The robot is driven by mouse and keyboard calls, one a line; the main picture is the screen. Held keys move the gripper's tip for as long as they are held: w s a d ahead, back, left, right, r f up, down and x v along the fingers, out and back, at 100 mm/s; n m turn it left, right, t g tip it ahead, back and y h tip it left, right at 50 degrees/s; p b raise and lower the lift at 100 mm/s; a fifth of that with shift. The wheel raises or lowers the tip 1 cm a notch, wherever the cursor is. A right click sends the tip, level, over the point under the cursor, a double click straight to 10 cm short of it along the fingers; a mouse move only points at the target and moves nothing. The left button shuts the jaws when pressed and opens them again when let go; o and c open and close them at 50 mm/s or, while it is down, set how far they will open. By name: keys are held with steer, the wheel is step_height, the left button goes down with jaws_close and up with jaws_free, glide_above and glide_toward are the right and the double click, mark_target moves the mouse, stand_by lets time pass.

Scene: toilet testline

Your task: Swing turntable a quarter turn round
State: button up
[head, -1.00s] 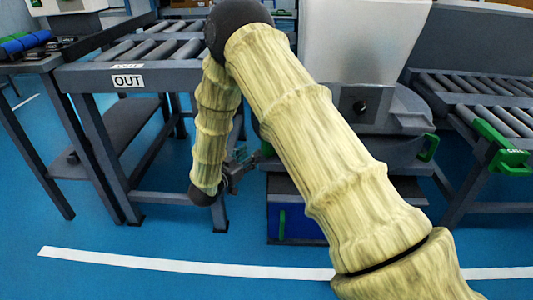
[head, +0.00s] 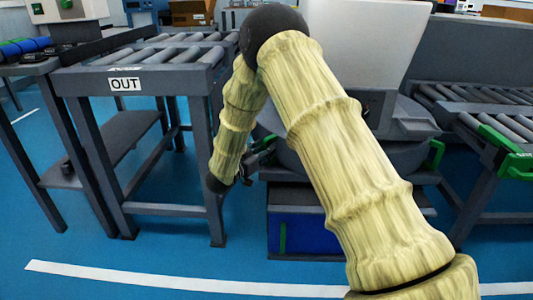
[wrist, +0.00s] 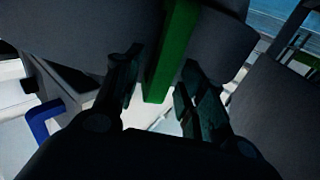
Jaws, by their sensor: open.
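The grey turntable (head: 405,152) stands in the middle of the head view, partly hidden behind my arm. A white toilet-like piece (head: 375,45) sits on top of it. A green handle (head: 434,160) sticks out at its right side. My gripper (head: 262,158) is at the turntable's left side, small and dark in the head view. In the wrist view, a green bar (wrist: 172,55) runs down between the two open fingers of my gripper (wrist: 160,92). The fingers stand apart from the bar on both sides.
A roller conveyor marked OUT (head: 140,80) stands close on the left of my forearm. Another roller conveyor (head: 480,105) with a green-handled stop (head: 515,165) is on the right. A blue-fronted base (head: 310,235) is under the turntable. The blue floor in front is clear.

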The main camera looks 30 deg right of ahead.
steer(key=shift+w+d, duration=0.3)
steer(key=shift+d, duration=0.35)
jaws_close()
steer(key=shift+s, duration=0.1)
